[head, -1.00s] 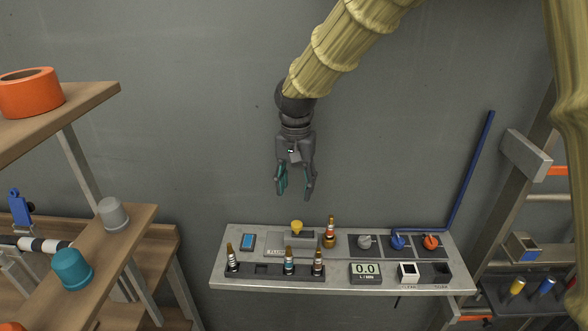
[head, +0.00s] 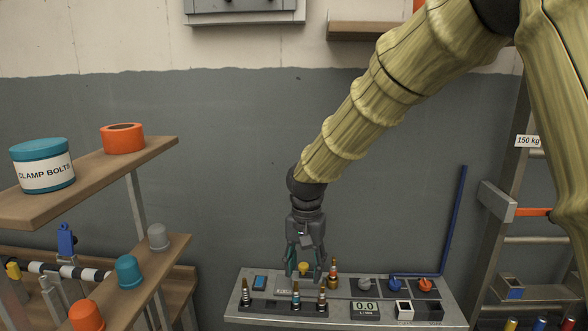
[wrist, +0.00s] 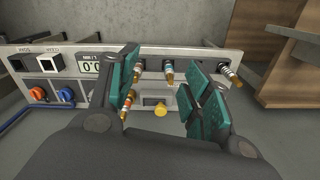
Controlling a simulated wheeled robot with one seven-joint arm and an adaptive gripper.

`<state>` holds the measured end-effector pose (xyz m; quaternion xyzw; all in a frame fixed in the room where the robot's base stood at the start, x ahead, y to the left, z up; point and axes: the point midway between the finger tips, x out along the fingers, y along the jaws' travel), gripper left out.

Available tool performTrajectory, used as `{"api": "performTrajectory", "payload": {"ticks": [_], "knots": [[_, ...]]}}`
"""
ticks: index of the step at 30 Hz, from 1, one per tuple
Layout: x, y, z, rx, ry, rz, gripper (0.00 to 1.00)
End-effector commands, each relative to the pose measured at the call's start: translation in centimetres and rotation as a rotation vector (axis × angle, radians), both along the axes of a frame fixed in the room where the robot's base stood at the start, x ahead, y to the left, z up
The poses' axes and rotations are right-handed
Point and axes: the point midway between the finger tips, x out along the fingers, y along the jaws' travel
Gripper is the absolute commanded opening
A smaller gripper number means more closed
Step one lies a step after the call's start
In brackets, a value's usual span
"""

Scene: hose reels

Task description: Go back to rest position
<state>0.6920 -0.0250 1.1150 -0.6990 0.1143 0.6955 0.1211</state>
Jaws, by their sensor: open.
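My gripper (head: 304,265) hangs from my arm, pointing down over the back part of the grey panel bench (head: 244,312). Its jaws are open and nothing is between the fingers. In the wrist view my gripper (wrist: 160,95) shows its teal finger pads spread apart, with the yellow knob (wrist: 160,110) visible between them. In the head view the yellow knob (head: 304,268) shows just behind the fingers. I cannot tell the exact gap between fingertips and panel.
The bench carries several brass-tipped fittings (head: 296,294), a 0.0 display (head: 365,310), and blue (head: 396,284) and orange (head: 425,285) knobs. Wooden shelves (head: 90,180) with a clamp bolts tub (head: 42,166) stand left. A ladder-like rack (head: 515,200) stands right.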

Motion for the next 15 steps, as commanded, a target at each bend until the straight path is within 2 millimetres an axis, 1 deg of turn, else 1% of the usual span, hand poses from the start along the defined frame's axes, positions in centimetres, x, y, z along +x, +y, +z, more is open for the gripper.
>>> {"api": "performTrajectory", "payload": {"ticks": [1, 5, 8, 11, 14, 15], "knots": [[-0.1, -0.2, -1.0, 0.005, 0.005, 0.003, 0.49], [-0.4, -0.7, -3.3, 0.02, 0.01, 0.013, 0.49], [-0.8, -1.0, -5.4, 0.033, 0.014, 0.023, 0.49], [-1.3, -1.5, -7.9, 0.047, 0.017, 0.034, 0.49], [-2.1, -1.9, -10.7, 0.062, 0.021, 0.05, 0.49], [-2.4, -2.2, -12.0, 0.069, 0.023, 0.055, 0.49]]}}
